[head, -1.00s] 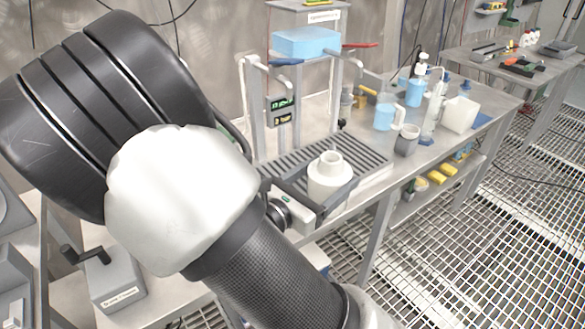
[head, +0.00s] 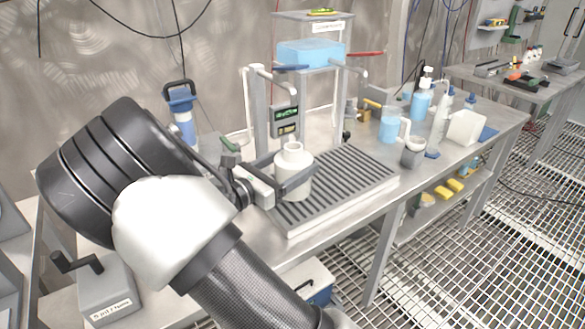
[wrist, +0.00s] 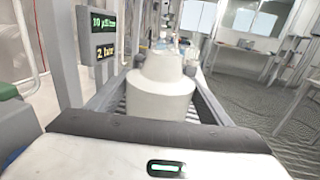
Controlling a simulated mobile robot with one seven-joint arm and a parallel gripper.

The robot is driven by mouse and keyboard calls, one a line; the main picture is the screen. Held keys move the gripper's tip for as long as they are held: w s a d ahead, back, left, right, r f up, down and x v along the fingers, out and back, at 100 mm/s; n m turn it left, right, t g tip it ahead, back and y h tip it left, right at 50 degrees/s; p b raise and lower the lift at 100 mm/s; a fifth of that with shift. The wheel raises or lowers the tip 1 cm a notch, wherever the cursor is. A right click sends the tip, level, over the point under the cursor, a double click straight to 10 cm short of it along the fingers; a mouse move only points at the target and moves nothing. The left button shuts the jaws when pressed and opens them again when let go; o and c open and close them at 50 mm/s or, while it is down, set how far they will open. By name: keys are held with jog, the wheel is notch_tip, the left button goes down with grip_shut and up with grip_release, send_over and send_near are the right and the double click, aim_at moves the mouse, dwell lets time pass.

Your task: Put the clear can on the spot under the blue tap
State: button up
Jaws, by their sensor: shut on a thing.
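A cream-white, opaque-looking can (head: 292,180) with a narrower neck is upright between the fingers of my gripper (head: 297,172), which is shut on it. The can also shows in the wrist view (wrist: 158,95), between the two dark fingers. It is over the left end of the slatted drip tray (head: 345,180); I cannot tell whether its base touches the slats. The blue tap lever (head: 291,67) is on the left side of the tap stand, above and behind the can. Its spout (head: 278,80) hangs near the can's line. No marked spot is visible.
A red tap lever (head: 365,54) is on the right of the stand. A display post (head: 286,120) stands close behind the can. A jug of blue liquid (head: 389,125), a grey mug (head: 412,152) and bottles stand to the right. The right part of the tray is clear.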

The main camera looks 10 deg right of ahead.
aim_at(280, 171)
jog(key=shift+f, duration=0.2)
jog(key=o, duration=1.3)
jog(key=shift+r, duration=0.1)
jog(key=shift+s+a+p, duration=0.2)
jog(key=shift+a+p, duration=0.1)
jog(key=shift+a, duration=0.05)
jog(key=p+v, duration=0.1)
jog(key=v, duration=0.5)
jog(key=shift+s+a, duration=0.25)
jog(key=shift+a, duration=0.05)
